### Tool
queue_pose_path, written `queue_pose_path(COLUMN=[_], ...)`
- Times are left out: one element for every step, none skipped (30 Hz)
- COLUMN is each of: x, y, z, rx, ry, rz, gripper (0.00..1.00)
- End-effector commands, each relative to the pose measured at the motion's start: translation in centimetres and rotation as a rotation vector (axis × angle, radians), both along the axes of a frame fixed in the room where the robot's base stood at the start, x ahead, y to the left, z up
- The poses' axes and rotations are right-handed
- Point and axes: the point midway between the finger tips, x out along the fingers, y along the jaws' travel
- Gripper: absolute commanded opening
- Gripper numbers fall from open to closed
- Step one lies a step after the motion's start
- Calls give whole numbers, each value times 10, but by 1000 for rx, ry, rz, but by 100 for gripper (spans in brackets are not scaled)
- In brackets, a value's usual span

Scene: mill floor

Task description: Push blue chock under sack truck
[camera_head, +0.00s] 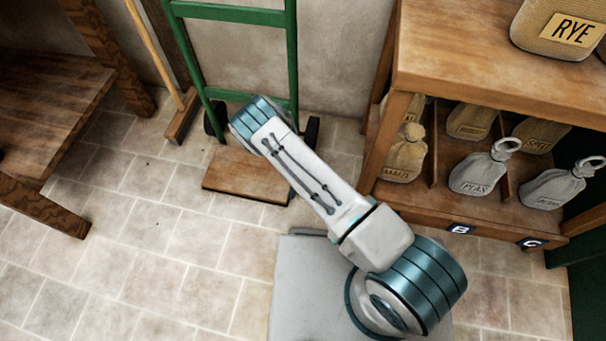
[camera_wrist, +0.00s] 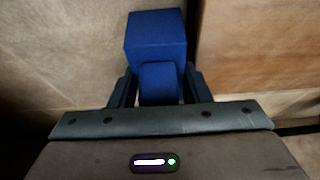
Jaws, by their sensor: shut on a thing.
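The green sack truck (camera_head: 292,55) stands upright against the back wall in the head view, with a wooden plate (camera_head: 235,176) low at its front and dark wheels at its sides. My arm crosses in front of its lower right part. In the wrist view, the blue chock (camera_wrist: 154,38) is a block with a narrower blue part toward me. My gripper (camera_wrist: 158,80) is shut on that narrower part, with a dark finger on each side. The head view hides the chock and my gripper behind my arm.
A wooden shelf unit (camera_head: 480,65) with several labelled sacks stands close on the right. A wooden table (camera_head: 45,110) is at the left, and a broom (camera_head: 160,55) leans beside the truck. Tiled floor (camera_head: 130,260) is clear at front left. A wooden surface (camera_wrist: 250,50) lies right of the chock.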

Motion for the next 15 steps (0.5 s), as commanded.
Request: queue_pose_path(x=[3, 4, 4, 5, 5, 6, 6, 7, 7, 8, 8, 9, 9, 10, 10], y=[2, 2, 2, 2, 2, 2, 2, 2, 2, 2, 2, 1, 1, 1, 1], z=[1, 1, 1, 1, 1, 1, 1, 1, 1, 1, 1, 1, 1, 1, 1], rx=[6, 6, 5, 5, 5, 5, 5, 5, 6, 6, 6, 6, 6, 6, 6], ry=[-6, -6, -6, -6, -6, -6, -6, -6, -6, -6, -6, -6, -6, -6, -6], rz=[0, 0, 1, 1, 1, 1, 1, 1, 2, 2, 2, 2, 2, 2, 3], gripper=[15, 15, 15, 15, 15, 15, 15, 15, 15, 15, 15, 15, 15, 15, 15])
